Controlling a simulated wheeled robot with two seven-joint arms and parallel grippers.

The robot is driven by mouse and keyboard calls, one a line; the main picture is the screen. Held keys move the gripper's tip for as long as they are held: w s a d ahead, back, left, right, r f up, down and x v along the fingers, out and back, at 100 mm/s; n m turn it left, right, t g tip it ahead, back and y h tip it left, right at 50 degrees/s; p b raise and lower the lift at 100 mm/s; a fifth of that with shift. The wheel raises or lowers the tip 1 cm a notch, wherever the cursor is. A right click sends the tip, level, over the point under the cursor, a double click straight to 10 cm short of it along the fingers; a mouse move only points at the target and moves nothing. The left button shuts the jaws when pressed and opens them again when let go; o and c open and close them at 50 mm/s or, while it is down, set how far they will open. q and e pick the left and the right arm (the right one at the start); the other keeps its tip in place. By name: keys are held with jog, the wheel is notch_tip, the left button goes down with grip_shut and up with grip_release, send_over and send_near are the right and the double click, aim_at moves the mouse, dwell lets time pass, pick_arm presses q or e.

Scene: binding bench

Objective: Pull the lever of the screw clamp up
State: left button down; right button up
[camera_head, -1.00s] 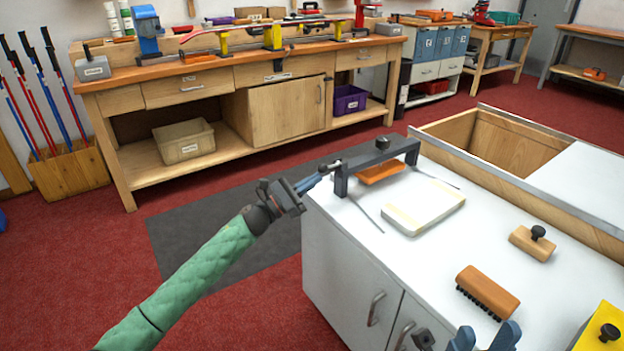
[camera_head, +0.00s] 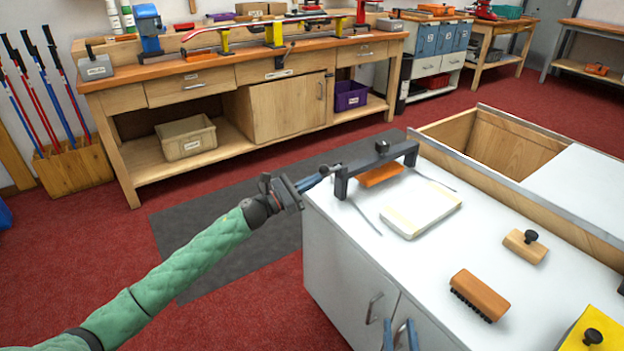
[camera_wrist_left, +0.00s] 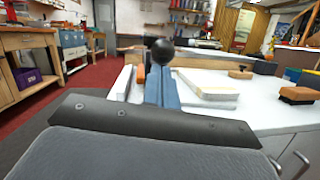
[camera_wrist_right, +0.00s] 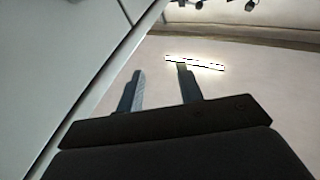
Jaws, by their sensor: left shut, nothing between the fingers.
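The dark screw clamp (camera_head: 400,156) stands like a bridge on the white cabinet top (camera_head: 350,222). A small dark lever end (camera_head: 336,168) shows at its left end. In the left wrist view a round black knob (camera_wrist_left: 162,48) stands at the fingertips, apparently the lever's end. My left gripper (camera_head: 322,174) is shut and empty, its fingertips at or just short of this knob. Contact cannot be told. My right gripper (camera_head: 400,332) is open and empty, low in front of the cabinet doors; its parted fingers show in the right wrist view (camera_wrist_right: 160,88).
An orange block (camera_head: 380,175) lies under the clamp. A pale book block (camera_head: 420,208), a wooden knobbed block (camera_head: 525,246), an orange brush (camera_head: 480,294) and a yellow knobbed item (camera_head: 598,335) lie on the top. A wooden-walled recess (camera_head: 450,134) is behind. Open floor lies left.

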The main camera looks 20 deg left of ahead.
aim_at(321, 166)
jog(key=s+f+g+h+p, duration=0.1)
jog(key=s+f+g, duration=0.25)
jog(key=f, duration=0.55)
jog(key=s+f+g+p, duration=0.15)
jog(key=f+g, duration=0.25)
jog(key=f, duration=0.5)
jog(key=s+f+g+h+p, duration=0.1)
jog(key=s+f+g, duration=0.2)
jog(key=f, duration=0.7)
pick_arm(q)
notch_tip(321, 166, up, 3)
jog(key=g+y+p, duration=0.2)
jog(key=p, duration=0.4)
pick_arm(e)
jog(key=s+f+g, duration=0.1)
jog(key=s+g, duration=0.2)
jog(key=s, duration=0.4)
jog(key=shift+s+d+f, duration=0.25)
jog(key=shift+d+f, duration=0.15)
jog(key=shift+d, duration=0.05)
pick_arm(q)
jog(key=shift+r, duration=0.2)
pick_arm(e)
jog(key=shift+g, duration=0.25)
